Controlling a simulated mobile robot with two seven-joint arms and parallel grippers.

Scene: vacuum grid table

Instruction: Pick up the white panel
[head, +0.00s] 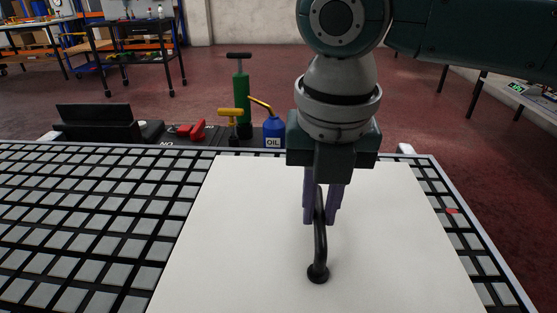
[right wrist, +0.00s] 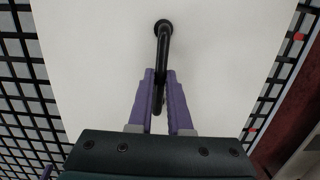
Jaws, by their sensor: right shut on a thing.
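The white panel (head: 240,230) lies on the grid table, towards its right side. It also fills the middle of the right wrist view (right wrist: 100,60). A black bar handle (head: 319,245) stands up from the panel, its near round foot clear to see. My right gripper (head: 321,218) comes down from above and its purple fingers are closed around the handle. In the right wrist view the handle (right wrist: 163,45) runs between the two fingers (right wrist: 160,90). The handle's far end is partly hidden by the gripper. My left gripper is not in view.
The grid table (head: 90,225) is bare left of the panel. Along its back edge stand a black box (head: 95,122), a red switch (head: 193,130), a green pump (head: 241,95) and a blue oil can (head: 273,131). A workbench (head: 130,40) is far behind.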

